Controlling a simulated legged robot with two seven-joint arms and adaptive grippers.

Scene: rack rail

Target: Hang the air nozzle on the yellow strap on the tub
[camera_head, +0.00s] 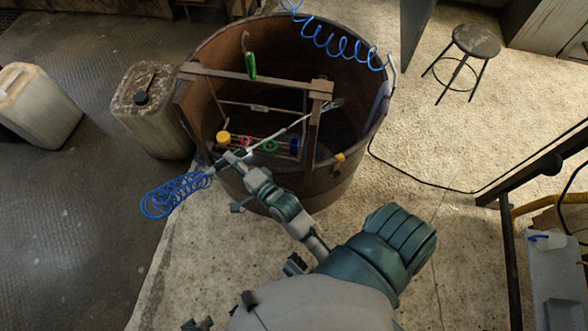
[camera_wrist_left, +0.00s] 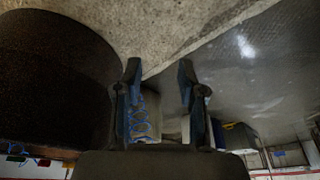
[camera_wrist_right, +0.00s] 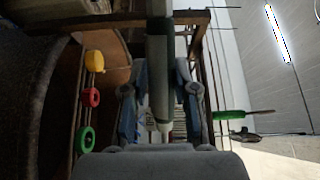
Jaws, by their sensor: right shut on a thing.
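My right gripper (camera_head: 240,160) is at the near left of the brown tub (camera_head: 345,178), shut on the air nozzle. The nozzle's pale, thin rod (camera_head: 290,127) slants up and right over the tub. Its grey body (camera_wrist_right: 160,75) lies between the fingers in the right wrist view. A blue coiled hose (camera_head: 176,194) hangs at the left of the gripper. The yellow strap (camera_head: 339,158) is on the tub's near right rim, apart from the gripper. My left gripper (camera_wrist_left: 160,75) is open and empty in the left wrist view; I cannot make it out in the head view.
A wooden frame (camera_head: 255,79) stands across the tub, with a green-handled tool (camera_head: 251,65) hanging on it. Coloured rolls (camera_head: 223,137) sit on a lower bar. Another blue coil (camera_head: 340,42) hangs at the far rim. Jugs (camera_head: 150,105) stand left, a stool (camera_head: 476,42) right.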

